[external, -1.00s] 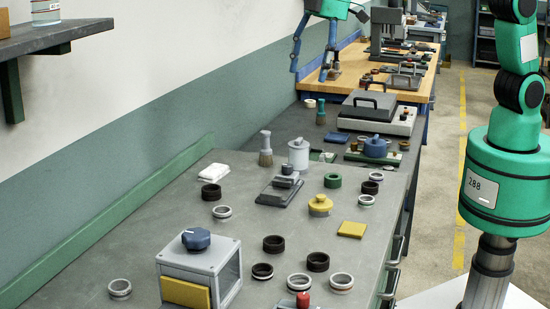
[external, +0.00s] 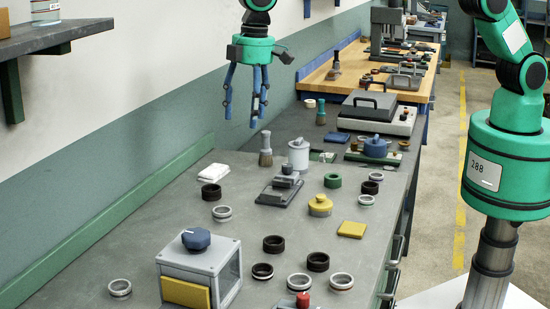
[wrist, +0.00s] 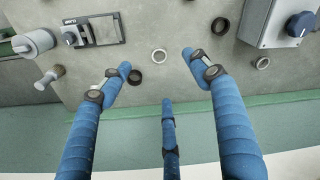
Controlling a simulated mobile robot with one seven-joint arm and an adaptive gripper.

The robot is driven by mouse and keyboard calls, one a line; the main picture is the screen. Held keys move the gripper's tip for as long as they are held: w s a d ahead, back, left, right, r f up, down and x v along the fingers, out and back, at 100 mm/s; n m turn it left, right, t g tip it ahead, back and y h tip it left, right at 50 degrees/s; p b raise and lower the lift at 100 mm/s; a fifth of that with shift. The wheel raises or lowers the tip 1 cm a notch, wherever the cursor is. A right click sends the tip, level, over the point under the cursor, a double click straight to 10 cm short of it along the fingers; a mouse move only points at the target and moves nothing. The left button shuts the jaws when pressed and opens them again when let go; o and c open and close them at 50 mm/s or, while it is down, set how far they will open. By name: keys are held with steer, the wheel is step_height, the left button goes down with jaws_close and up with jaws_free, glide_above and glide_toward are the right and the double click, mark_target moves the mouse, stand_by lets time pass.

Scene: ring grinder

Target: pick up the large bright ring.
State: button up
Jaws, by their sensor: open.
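Several bright metal rings lie on the grey bench. One (external: 213,212) is left of the middle, one (external: 110,289) is at the front left, and two, a left one (external: 289,284) and a right one (external: 331,284), are at the front. I cannot tell which is the large one. My gripper (external: 244,117) has three blue fingers, spread open and empty, high above the bench's back side near the wall. In the wrist view my gripper (wrist: 160,78) frames a bright ring (wrist: 153,57) and a dark ring (wrist: 129,78) on the bench below, apart from both.
Dark rings (external: 273,244) lie among the bright ones. A grey box with a blue knob (external: 196,238) stands at the front. A brush (external: 265,157), a grey canister (external: 298,155) and a yellow knob part (external: 320,206) stand farther back.

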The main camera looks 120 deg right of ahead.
steer(key=w+d+f+p, duration=0.2)
steer(key=w+f, duration=0.1)
steer(key=f, duration=0.3)
steer(key=w+d+f+g+p, duration=0.1)
steer(key=w+d+f, duration=0.1)
steer(key=f, duration=0.4)
steer(key=shift+w+d+f+p, duration=0.15)
steer(key=shift+w+d+p, duration=0.25)
steer(key=shift+w, duration=0.05)
steer(key=shift+f, duration=0.1)
steer(key=shift+f+p, duration=0.3)
steer(key=shift+f, duration=3.9)
steer(key=shift+f, duration=0.1)
steer(key=shift+f+p, duration=0.4)
steer(key=shift+f, duration=2.1)
steer(key=c, duration=1.3)
